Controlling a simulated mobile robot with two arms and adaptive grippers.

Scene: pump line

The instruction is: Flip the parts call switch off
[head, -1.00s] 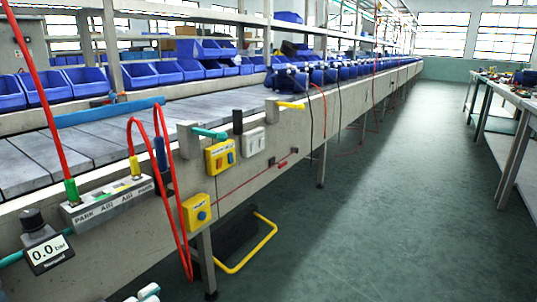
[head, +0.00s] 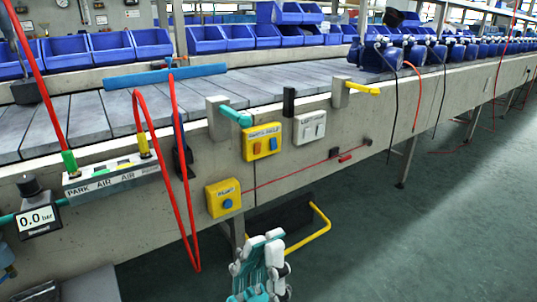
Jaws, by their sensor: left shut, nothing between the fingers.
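A yellow box (head: 262,143) with an orange and a blue rocker is on the side of the conveyor frame; its label is too blurred to read surely. A white switch plate (head: 310,127) with two rockers is just right of it. I cannot tell for sure which one is the parts call switch, nor its rocker positions. A yellow box with a round blue button (head: 223,198) sits lower left. My left gripper (head: 268,240) is shut and empty, below the boxes and apart from them, in front of a black tray and its yellow bar. My right gripper is not in view.
A red hose (head: 187,215) hangs in a loop left of the boxes. A teal lever (head: 236,117) and a yellow lever (head: 362,88) stick out from the frame. A yellow bar (head: 318,235) juts out low.

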